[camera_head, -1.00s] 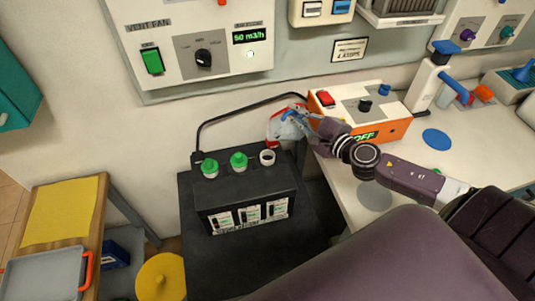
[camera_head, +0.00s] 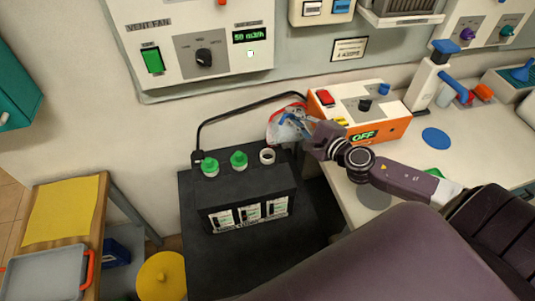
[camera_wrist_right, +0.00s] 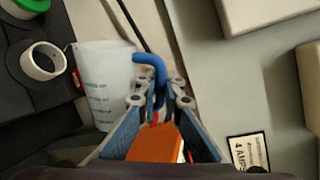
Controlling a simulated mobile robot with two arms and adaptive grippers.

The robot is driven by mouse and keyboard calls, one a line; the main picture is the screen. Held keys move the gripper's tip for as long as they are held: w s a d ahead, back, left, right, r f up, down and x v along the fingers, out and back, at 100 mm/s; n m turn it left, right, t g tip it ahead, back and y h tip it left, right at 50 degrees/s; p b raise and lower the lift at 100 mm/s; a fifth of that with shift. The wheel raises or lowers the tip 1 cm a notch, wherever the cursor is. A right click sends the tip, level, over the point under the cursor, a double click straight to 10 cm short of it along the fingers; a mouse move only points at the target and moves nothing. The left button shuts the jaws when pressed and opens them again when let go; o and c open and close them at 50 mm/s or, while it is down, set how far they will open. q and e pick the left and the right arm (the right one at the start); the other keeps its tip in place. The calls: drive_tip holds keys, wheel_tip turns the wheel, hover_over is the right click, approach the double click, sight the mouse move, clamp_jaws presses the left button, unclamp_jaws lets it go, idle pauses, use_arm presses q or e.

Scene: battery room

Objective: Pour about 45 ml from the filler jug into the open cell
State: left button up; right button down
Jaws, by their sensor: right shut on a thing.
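The filler jug (camera_head: 282,127) is pale and translucent, with red showing near its edge. In the right wrist view the jug (camera_wrist_right: 104,85) has blue markings and a blue handle (camera_wrist_right: 147,62). My right gripper (camera_head: 306,124) is shut on the handle; its fingers (camera_wrist_right: 155,95) flank it. The open cell is the white ring opening (camera_head: 267,156) at the right end of the black battery (camera_head: 250,187). The jug is just beyond it, up and right. The opening also shows left of the jug in the wrist view (camera_wrist_right: 42,61). I cannot tell the liquid level or see any stream. My left gripper is out of view.
Green caps (camera_head: 210,166) (camera_head: 239,160) cover the battery's other cells. A black cable (camera_head: 222,115) arches behind it. An orange-and-white charger (camera_head: 385,128) reading OFF stands right of the jug on the bench. A wooden stand (camera_head: 88,239) with a grey tray (camera_head: 45,277) is at left.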

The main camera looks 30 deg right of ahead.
drive_tip(key=shift+a+f, duration=0.1)
drive_tip(key=shift+f, duration=0.1)
drive_tip(key=shift+w+d+f+n, duration=0.1)
drive_tip(key=shift+d+f+n, duration=0.25)
drive_tip(key=shift+d, duration=0.1)
idle(0.6)
drive_tip(key=shift+a+f+b, duration=0.15)
drive_tip(key=shift+f+b, duration=0.3)
drive_tip(key=shift+f, duration=0.1)
idle(0.6)
drive_tip(key=shift+a+r+n+p, duration=0.15)
drive_tip(key=shift+a+n+p, duration=0.1)
drive_tip(key=shift+n+p, duration=0.3)
idle(0.6)
